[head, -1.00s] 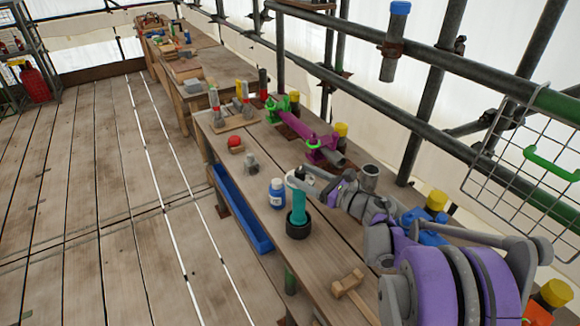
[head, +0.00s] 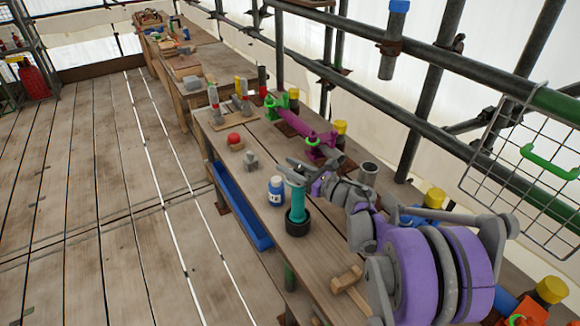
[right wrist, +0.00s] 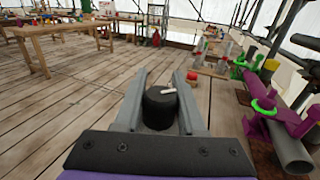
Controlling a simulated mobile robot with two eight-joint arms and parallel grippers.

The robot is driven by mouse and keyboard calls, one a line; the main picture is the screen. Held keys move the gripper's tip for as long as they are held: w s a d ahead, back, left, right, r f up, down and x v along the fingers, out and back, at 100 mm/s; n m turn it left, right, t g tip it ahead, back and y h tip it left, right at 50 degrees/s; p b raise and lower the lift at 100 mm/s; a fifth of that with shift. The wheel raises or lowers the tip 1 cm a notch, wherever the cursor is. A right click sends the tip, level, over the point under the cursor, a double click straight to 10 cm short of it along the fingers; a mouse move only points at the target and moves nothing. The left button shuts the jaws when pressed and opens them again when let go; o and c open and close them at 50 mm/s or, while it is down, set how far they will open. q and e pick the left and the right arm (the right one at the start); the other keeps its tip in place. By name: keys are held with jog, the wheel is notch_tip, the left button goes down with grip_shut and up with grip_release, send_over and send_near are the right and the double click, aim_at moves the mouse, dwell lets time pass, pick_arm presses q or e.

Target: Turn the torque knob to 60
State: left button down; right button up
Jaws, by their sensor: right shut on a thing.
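A teal upright tool (head: 298,205) stands in a black round base on the workbench, in the head view. My right gripper (head: 297,171) is at the top of this tool, reaching in from the right. In the right wrist view a black round knob (right wrist: 160,105) with a white pointer mark sits between the two grey fingers of my right gripper (right wrist: 160,92). The fingers are shut on the knob's sides. No number scale is readable, so the setting cannot be told. My left gripper is not in view.
A blue-and-white bottle (head: 277,191) stands close to the left of the tool. A wooden mallet (head: 350,284) lies nearer the front, and a grey block (head: 251,161) and a red knob (head: 234,139) lie farther back. A magenta clamp (head: 318,146) is behind.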

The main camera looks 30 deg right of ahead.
grip_shut()
jog(key=shift+n+g+y, duration=0.3)
jog(key=shift+y, duration=0.1)
jog(key=shift+s+a+f+n+g+y+b, duration=0.1)
jog(key=shift+a+n+g+y+b, duration=0.1)
jog(key=shift+n+g+y+b, duration=0.65)
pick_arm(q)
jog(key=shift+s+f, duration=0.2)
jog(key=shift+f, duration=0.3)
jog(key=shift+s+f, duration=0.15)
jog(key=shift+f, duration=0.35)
pick_arm(e)
jog(key=shift+s+a+n+g+y, duration=0.15)
jog(key=shift+n+g+y, duration=0.45)
jog(key=shift+y, duration=0.25)
jog(key=shift+s+a+n+g+y, duration=0.15)
jog(key=shift+n+g+y, duration=0.35)
jog(key=shift+y, duration=0.3)
jog(key=o, duration=1)
grip_release()
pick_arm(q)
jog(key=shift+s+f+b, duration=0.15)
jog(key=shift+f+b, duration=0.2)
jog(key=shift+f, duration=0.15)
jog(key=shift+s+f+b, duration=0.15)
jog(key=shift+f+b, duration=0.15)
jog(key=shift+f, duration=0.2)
pick_arm(e)
jog(key=v, duration=1)
jog(key=shift+s+d, duration=0.3)
